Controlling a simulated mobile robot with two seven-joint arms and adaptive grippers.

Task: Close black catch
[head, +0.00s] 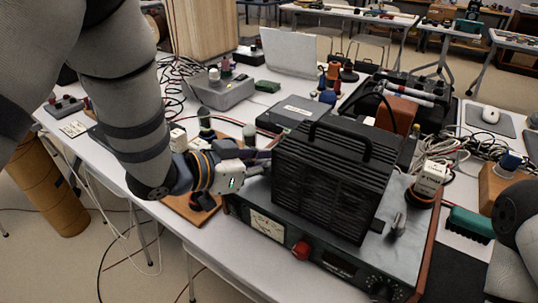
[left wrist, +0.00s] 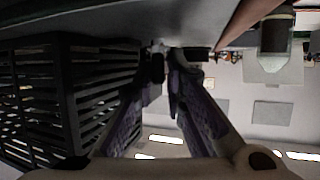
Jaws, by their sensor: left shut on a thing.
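A black slatted case (head: 335,180) with a top handle stands on a dark panelled unit (head: 345,268). In the left wrist view the fingers of my left gripper (left wrist: 168,62) are close together beside the slatted case (left wrist: 70,95). They are shut on a small dark part, seemingly the black catch (left wrist: 196,54), mostly hidden by the fingertips. Whether the catch is open or closed cannot be told. At the lower right of the head view part of my right arm shows, but its gripper is out of frame.
The unit's front has a meter (head: 268,225) and a red knob (head: 301,250); a metal toggle (head: 397,226) stands right of the case. A green brush (head: 470,224) and tangled cables lie at right. A grey box (head: 218,90) and cables crowd the left.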

